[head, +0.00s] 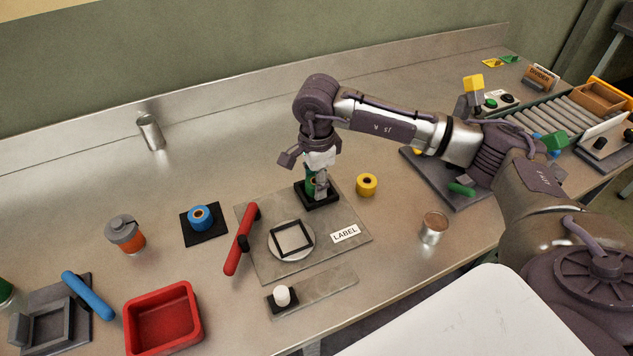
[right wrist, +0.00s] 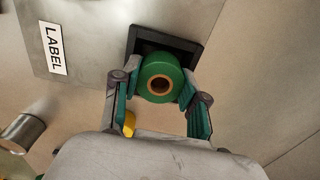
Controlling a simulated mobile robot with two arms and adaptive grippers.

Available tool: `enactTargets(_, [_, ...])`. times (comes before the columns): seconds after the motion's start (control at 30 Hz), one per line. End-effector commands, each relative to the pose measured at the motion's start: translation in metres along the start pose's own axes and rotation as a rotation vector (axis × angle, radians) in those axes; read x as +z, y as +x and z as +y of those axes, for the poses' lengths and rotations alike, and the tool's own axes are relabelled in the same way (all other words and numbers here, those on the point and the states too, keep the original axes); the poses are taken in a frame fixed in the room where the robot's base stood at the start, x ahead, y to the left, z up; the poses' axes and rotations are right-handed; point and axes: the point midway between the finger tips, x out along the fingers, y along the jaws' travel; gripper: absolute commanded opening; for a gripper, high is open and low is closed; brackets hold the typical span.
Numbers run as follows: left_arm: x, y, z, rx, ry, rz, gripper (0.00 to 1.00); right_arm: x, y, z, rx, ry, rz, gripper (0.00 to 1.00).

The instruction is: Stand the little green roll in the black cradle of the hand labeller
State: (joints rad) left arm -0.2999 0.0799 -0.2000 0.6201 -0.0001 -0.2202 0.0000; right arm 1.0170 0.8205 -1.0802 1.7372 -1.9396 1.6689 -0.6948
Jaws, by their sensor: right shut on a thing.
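The little green roll (head: 309,183) is held upright between the fingers of my right gripper (head: 320,180). In the right wrist view the roll (right wrist: 160,76) shows its round end and brown core, with the fingers on both sides of it. The black cradle (head: 331,197) of the hand labeller is a square frame at the right back of the labeller's grey plate (head: 268,266). In the right wrist view the roll overlaps the near side of the cradle (right wrist: 165,38). I cannot tell whether its bottom touches the cradle floor. My left gripper is out of view.
A yellow roll (head: 366,184) stands just right of the cradle, and a metal can (head: 434,227) farther right. A blue roll (head: 200,217) sits on a black pad at left. The labeller's red handle (head: 241,239) and a red tray (head: 163,318) are nearer the front.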

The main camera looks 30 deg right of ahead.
Motion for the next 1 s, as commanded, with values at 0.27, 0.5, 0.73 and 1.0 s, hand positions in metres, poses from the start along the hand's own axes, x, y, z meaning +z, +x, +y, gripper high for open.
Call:
enactTargets(0.27, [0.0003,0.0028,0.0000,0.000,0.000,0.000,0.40,0.0026,0.0183,0.0109,0.037,-0.009,0.004,0.53])
enactTargets(0.5, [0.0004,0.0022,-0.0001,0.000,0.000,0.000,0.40,0.0019,0.0171,0.0107,0.037,-0.009,0.006,0.72])
enactTargets(0.73, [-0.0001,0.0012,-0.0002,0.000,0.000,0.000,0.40,0.0008,0.0141,0.0088,0.029,-0.007,0.007,0.72])
enactTargets(1.0, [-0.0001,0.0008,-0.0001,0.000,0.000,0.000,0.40,-0.0001,0.0126,0.0078,0.026,-0.006,0.009,0.94])
